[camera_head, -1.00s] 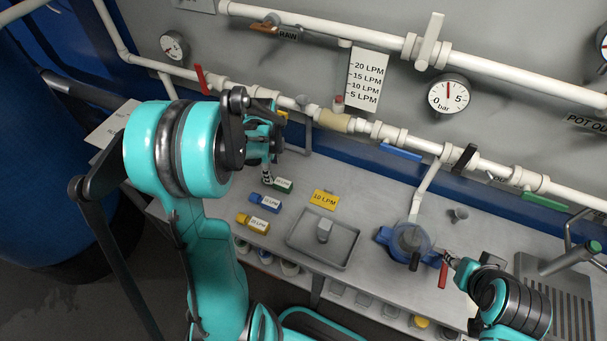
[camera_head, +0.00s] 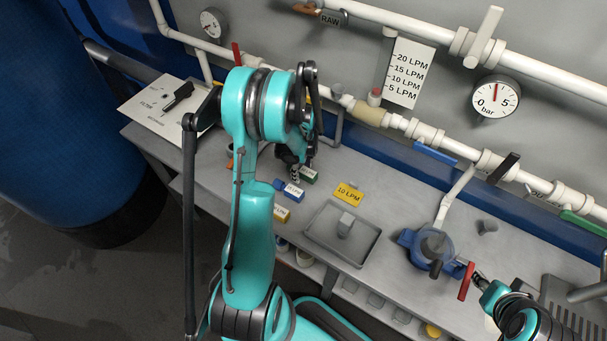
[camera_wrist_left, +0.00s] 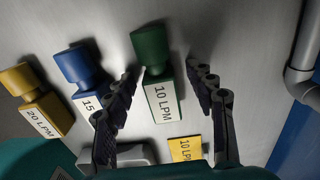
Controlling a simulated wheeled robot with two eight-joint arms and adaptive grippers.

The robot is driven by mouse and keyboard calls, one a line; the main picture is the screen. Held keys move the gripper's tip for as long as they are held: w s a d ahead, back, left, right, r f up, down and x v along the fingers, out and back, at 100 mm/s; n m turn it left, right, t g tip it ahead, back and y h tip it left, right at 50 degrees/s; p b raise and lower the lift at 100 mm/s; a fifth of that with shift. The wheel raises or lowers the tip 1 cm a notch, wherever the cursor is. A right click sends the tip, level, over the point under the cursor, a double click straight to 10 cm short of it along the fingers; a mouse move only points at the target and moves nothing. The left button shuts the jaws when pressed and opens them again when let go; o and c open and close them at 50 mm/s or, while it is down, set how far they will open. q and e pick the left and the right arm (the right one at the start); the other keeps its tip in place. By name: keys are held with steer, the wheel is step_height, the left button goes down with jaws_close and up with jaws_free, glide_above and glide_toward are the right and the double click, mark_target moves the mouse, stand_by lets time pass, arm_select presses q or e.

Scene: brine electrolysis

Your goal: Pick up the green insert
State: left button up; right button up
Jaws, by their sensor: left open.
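My left gripper (camera_head: 296,173) is open at the insert. In the wrist view the left gripper's fingers (camera_wrist_left: 165,78) lie on either side of the insert, with visible gaps.
A blue insert (camera_wrist_left: 84,75) labelled 15 is close beside the left finger, with a yellow 20 LPM insert (camera_wrist_left: 35,98) farther left. A yellow 10 LPM card (camera_head: 348,193) and grey tray (camera_head: 318,240) lie nearby. White pipes (camera_head: 400,122) run behind.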

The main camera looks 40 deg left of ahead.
arm_select(q)
steer(key=shift+r, duration=0.1)
steer(key=shift+c, duration=0.3)
jaws_close()
